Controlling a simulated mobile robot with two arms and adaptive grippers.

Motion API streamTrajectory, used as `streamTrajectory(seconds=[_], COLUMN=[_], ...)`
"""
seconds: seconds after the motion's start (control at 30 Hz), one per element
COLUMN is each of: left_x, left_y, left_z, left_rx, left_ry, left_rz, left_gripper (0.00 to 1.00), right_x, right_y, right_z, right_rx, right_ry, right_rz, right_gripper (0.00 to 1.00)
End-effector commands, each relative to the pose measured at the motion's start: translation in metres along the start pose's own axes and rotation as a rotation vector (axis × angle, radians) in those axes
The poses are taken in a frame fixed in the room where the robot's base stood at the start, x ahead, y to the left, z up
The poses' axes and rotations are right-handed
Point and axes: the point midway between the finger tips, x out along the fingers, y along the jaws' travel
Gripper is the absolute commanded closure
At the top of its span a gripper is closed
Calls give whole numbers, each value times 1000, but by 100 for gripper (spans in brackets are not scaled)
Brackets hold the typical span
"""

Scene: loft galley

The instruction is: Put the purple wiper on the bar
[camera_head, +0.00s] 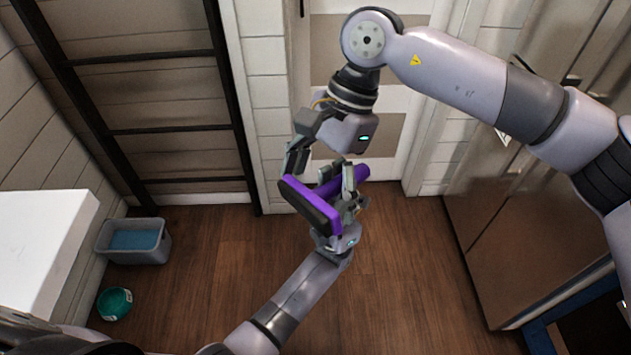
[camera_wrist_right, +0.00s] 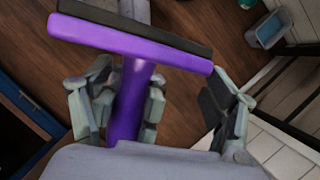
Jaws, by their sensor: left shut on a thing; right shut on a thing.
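The purple wiper (camera_head: 312,206) has a purple and black head and a purple handle. It is in the air in the middle of the head view, between my two grippers. My right gripper (camera_head: 322,178) comes down from above and is shut on the wiper. My left gripper (camera_head: 338,214) comes up from below and is shut on it too. In the right wrist view the wiper's head (camera_wrist_right: 135,44) crosses the top, and its handle (camera_wrist_right: 127,105) runs down between the fingers. The fingers hide parts of the handle. I cannot tell which thing is the bar.
A white counter (camera_head: 38,245) stands at the left. A grey bin (camera_head: 112,251) with blue inside and a teal bowl (camera_head: 114,304) are on the wood floor. A black ladder-like frame (camera_head: 100,130) leans at the back wall. A steel fridge (camera_head: 520,240) stands right. The middle floor is clear.

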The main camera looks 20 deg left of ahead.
Motion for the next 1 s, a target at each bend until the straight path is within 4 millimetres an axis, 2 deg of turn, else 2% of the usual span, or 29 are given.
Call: streamTrajectory(seconds=[0.03,0.3,0.33,0.4,0.63,1.0], left_x=[0,0,0,0,0,0], left_y=[0,0,0,0,0,0], left_z=[0,0,0,0,0,0], left_rx=[0,0,-1,-1,0,0], left_ry=[0,0,0,0,0,0], left_rz=[0,1,1,1,1,0], left_gripper=[100,100,100,100,100,100], right_x=[0,0,0,0,0,-2], right_y=[0,0,0,0,0,0], right_z=[0,0,0,0,0,0], right_rx=[0,0,0,0,0,1], right_ry=[0,0,0,0,0,1], right_rz=[0,0,0,0,0,-1], right_gripper=[31,49,19,15,0,0])
